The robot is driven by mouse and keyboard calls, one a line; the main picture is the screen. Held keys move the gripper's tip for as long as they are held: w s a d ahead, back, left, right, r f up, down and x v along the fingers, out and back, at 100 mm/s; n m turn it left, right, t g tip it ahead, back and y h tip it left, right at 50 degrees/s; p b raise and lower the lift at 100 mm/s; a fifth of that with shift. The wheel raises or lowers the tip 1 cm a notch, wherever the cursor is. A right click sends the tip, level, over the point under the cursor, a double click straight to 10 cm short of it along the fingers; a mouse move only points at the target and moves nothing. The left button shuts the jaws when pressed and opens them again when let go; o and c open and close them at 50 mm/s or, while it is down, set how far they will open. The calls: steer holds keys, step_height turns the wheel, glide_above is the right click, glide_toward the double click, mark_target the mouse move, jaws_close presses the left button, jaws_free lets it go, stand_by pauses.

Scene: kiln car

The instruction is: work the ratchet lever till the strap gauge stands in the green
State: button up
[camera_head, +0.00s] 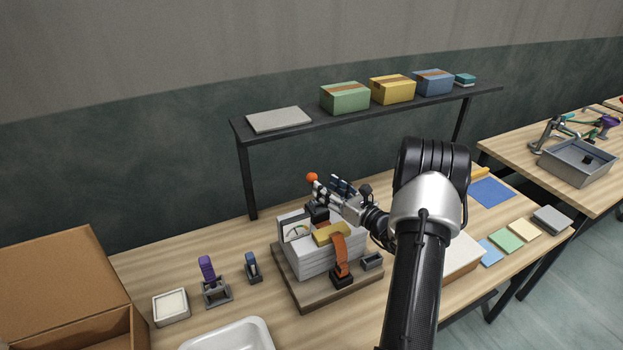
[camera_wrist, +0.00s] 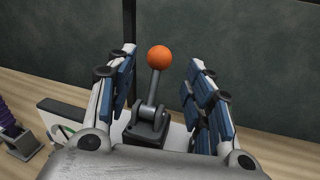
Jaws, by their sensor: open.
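The ratchet lever (camera_wrist: 153,92) is a grey rod with an orange ball knob (camera_wrist: 160,57), rising from a dark bracket and tilted slightly right in the wrist view. In the head view the knob (camera_head: 312,177) shows just beyond my gripper (camera_head: 325,190). My gripper (camera_wrist: 165,95) is open in the wrist view, its blue-padded fingers on both sides of the lever, apart from it. The strap gauge (camera_head: 296,230) is a white dial on the front of a stack of grey-white slabs (camera_head: 315,262); its needle is too small to read. An orange strap (camera_head: 341,254) runs over the stack.
The stack stands on a brown board (camera_head: 300,297) on the wooden bench. A shelf (camera_head: 300,125) with boxes stands behind it. A purple-handled tool (camera_head: 207,268), a white tub (camera_head: 235,335) and a cardboard box (camera_head: 70,290) are to the left.

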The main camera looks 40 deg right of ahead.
mark_target(311, 177)
steer(key=w, duration=0.7)
steer(key=shift+w+a+b, duration=0.15)
steer(key=shift+w+b, duration=0.15)
steer(key=shift+w, duration=0.05)
steer(key=shift+c, duration=0.3)
jaws_close()
